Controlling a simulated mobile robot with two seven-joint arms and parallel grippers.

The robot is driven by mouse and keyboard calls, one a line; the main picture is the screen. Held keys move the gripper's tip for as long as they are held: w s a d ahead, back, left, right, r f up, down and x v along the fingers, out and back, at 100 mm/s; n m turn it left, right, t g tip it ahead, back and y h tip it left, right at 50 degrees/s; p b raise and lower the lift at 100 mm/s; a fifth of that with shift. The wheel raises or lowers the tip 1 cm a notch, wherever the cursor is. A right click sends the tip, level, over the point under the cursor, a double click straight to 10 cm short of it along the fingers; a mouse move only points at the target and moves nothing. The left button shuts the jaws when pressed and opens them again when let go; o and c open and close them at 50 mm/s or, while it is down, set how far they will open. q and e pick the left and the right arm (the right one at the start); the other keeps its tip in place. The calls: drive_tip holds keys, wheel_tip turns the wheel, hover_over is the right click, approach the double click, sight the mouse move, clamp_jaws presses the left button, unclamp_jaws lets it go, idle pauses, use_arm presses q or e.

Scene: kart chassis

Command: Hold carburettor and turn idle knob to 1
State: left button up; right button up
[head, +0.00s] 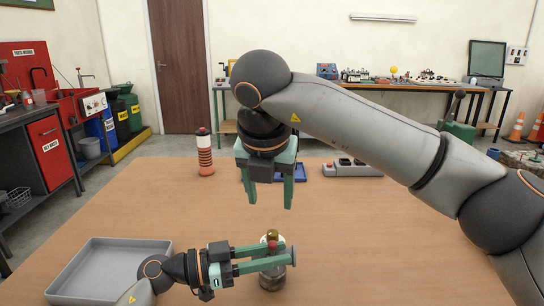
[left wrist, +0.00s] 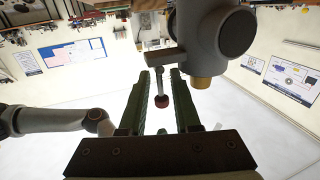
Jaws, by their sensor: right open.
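The carburettor (head: 271,283) stands near the table's front middle, with a brass top and a small red knob (head: 272,244). My left gripper (head: 275,257) reaches in from the left, its fingers overlapping the carburettor's body. In the left wrist view, the grey carburettor body (left wrist: 205,35) with its brass end lies just past the fingertips. A red knob (left wrist: 161,101) on a thin rod shows between the fingers, with gaps on both sides. Whether the fingers touch the body is unclear. My right gripper (head: 269,203) is open and empty, pointing down above and behind the carburettor. No dial numbers are readable.
A grey tray (head: 80,243) lies at the table's front left. The table's right side is mostly clear, under my right arm.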

use_arm(q)
drive_tip(key=shift+o, duration=0.6)
